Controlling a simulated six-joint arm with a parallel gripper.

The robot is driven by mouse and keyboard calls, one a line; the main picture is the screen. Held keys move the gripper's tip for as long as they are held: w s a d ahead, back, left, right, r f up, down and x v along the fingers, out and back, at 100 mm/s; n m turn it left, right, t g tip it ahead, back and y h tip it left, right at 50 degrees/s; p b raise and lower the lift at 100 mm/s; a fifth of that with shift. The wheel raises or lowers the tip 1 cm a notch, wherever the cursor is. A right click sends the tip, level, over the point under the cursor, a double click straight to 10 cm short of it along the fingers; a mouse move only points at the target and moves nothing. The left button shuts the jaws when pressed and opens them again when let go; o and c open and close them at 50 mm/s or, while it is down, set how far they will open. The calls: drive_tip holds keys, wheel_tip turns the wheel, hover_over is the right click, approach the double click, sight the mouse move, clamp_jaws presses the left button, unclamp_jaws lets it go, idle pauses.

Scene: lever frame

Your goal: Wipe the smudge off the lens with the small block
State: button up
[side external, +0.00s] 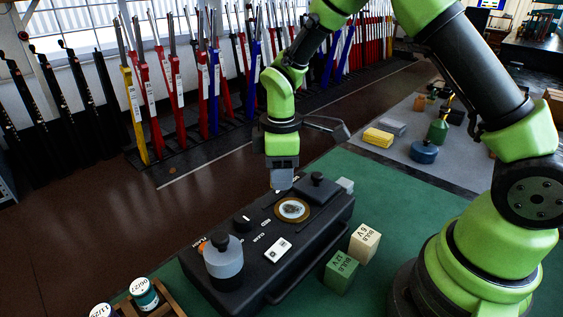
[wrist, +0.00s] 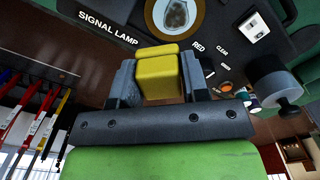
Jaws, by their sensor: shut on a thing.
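The dark signal lamp (side external: 265,240) lies on the green bench top. Its round lens (side external: 292,209) sits in a brass ring on the upper face, with a greyish smudge on it. The lens also shows at the top edge of the wrist view (wrist: 175,12), partly cut off. My gripper (side external: 282,184) points down just behind the lens in the side view, seemingly a little above the lamp. In the wrist view my gripper (wrist: 158,82) is shut on a small yellow block (wrist: 158,75). The block is clear of the lens there. In the side view the block is hidden by the jaws.
A wooden rack (side external: 155,304) holds jars at the lower left. A grey mat (side external: 400,160) behind holds cloths and cans.

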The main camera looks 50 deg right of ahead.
sight(281, 202)
wheel_tip(281, 202, down, 5)
drive_tip(key=shift+s+f, duration=0.1)
drive_tip(key=shift+s, duration=2.7)
drive_tip(key=shift+c, duration=0.4)
drive_tip(key=shift+w, duration=2.8)
drive_tip(key=shift+r, duration=4.15)
drive_tip(key=shift+d, duration=0.1)
